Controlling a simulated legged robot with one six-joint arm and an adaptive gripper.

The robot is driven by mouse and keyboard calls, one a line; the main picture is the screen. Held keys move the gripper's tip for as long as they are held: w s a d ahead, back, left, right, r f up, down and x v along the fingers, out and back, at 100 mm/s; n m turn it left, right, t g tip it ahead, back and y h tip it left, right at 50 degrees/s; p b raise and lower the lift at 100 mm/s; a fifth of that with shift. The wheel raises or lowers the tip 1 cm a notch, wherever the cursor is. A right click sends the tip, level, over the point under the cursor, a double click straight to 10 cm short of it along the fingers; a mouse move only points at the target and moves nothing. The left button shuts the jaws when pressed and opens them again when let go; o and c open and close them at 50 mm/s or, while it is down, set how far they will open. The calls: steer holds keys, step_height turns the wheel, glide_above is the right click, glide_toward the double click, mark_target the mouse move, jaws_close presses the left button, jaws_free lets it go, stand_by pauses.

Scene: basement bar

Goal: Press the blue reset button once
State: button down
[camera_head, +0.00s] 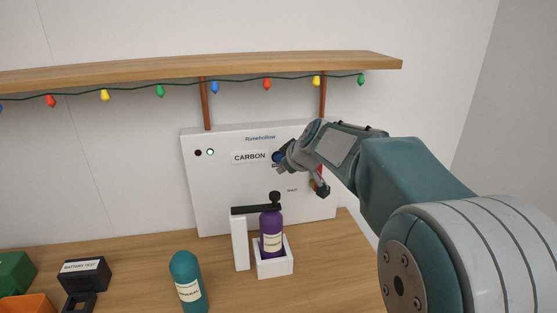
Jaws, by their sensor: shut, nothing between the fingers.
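A small blue spot, likely the blue reset button (276,157), shows just right of the CARBON label, mostly covered by my gripper. My gripper (283,157) is shut and empty, its tip in front of the panel at that spot. I cannot tell whether the tip touches the button. Two small round indicators sit at the panel's upper left, one dark (198,153) and one light with a green rim (210,152).
A purple bottle (272,223) stands in a white holder (275,268) below the panel. A teal bottle (185,270), a black battery tester (84,272), and green (14,270) and orange bins stand left. A wooden shelf (200,70) with colored lights hangs above.

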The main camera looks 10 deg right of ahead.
steer(key=s, duration=0.2)
steer(key=shift+s, duration=0.4)
stand_by(0.3)
steer(key=s+f+m+g+h, duration=0.1)
steer(key=s+f+m, duration=0.1)
steer(key=s, duration=1.4)
steer(key=s+f+m+g+h, duration=0.2)
steer(key=s+m, duration=0.3)
steer(key=s, duration=1.1)
steer(key=shift+f+m, duration=0.3)
steer(key=shift+f, duration=0.55)
